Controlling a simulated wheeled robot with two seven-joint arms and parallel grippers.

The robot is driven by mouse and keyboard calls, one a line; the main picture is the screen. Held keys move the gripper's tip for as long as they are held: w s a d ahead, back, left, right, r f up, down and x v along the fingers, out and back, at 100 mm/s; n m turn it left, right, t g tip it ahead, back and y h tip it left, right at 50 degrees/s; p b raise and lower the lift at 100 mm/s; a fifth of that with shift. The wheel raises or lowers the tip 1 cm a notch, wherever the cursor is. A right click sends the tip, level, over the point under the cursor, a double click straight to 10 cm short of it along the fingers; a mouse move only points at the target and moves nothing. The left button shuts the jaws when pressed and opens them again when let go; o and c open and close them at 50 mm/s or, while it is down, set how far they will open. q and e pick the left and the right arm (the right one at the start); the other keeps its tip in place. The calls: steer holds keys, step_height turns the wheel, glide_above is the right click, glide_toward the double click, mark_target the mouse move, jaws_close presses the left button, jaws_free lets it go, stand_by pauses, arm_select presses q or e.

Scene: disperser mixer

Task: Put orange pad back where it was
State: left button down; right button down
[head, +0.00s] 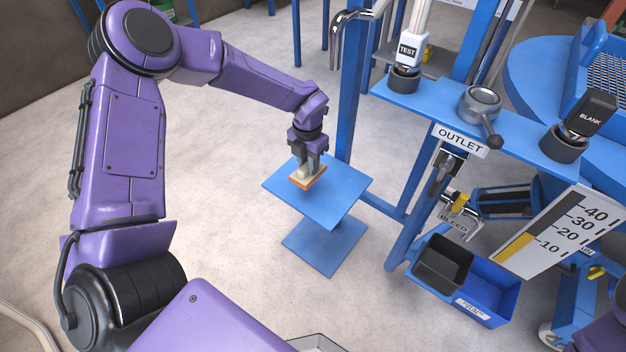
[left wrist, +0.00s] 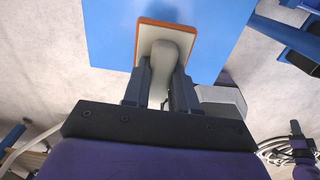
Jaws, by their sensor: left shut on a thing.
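The orange pad (head: 309,182) is a small flat block with an orange lower layer, a pale upper layer and a pale grip on top. My left gripper (head: 309,168) is shut on that grip from above. The pad is at the blue square platform (head: 335,205); I cannot tell whether it touches the surface. In the left wrist view the pad (left wrist: 187,31) shows between the fingers with the blue platform (left wrist: 112,40) behind it. My right gripper is not in view; only a purple piece of my arm shows at the lower right.
A blue shelf (head: 520,135) to the right carries a TEST bottle (head: 407,52), a metal valve (head: 480,102) and a BLANK bottle (head: 588,115). Below are an OUTLET sign (head: 460,140), a black bin (head: 442,262) and a blue bin (head: 498,287). A blue post (head: 352,85) stands behind the platform.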

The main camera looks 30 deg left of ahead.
mark_target(310, 179)
arm_select(q)
step_height(310, 179, down, 7)
steer(key=shift+w+d+r+b, duration=0.1)
steer(key=shift+w+d+b, duration=0.05)
steer(key=shift+b, duration=0.45)
steer(key=c, duration=0.9)
jaws_free()
